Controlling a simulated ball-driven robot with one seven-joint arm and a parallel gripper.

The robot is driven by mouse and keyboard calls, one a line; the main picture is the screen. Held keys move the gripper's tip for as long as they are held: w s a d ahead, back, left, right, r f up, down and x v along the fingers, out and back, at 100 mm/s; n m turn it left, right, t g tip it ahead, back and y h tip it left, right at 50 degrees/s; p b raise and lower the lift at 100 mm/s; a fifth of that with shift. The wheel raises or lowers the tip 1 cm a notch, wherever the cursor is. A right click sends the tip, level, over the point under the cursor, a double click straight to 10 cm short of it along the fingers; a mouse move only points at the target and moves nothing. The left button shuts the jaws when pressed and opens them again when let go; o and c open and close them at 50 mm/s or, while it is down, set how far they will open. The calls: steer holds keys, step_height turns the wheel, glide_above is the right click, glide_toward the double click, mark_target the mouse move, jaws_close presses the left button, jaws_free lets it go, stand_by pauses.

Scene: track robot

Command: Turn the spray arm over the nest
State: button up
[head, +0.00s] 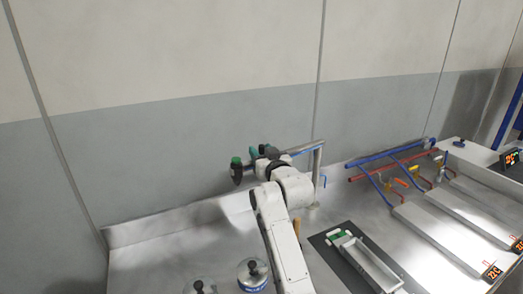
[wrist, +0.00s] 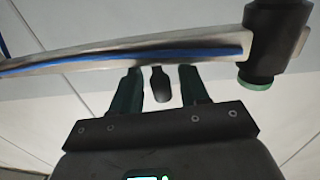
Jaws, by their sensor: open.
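The spray arm (head: 300,153) is a bar with a blue stripe that reaches left from an upright post (head: 318,172). A dark head with a green ring (head: 237,170) hangs at its left end. In the wrist view the bar (wrist: 140,52) crosses just beyond my gripper (wrist: 160,72), and the dark head (wrist: 272,35) is at the right. My gripper (head: 260,151) is open at the bar. A small black peg (wrist: 160,88) shows between its fingers, apart from both. A grey tray-like fixture (head: 372,265), possibly the nest, lies below right on a dark mat.
A green and white piece (head: 338,237) is at the fixture's far end. Two black-knobbed items (head: 252,274) stand at the front. Blue and red pipes (head: 385,158) with valves are at the right. The grey wall (head: 180,160) rises close behind the bench.

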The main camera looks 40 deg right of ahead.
steer(key=shift+w, duration=0.15)
jaws_close()
stand_by(0.4)
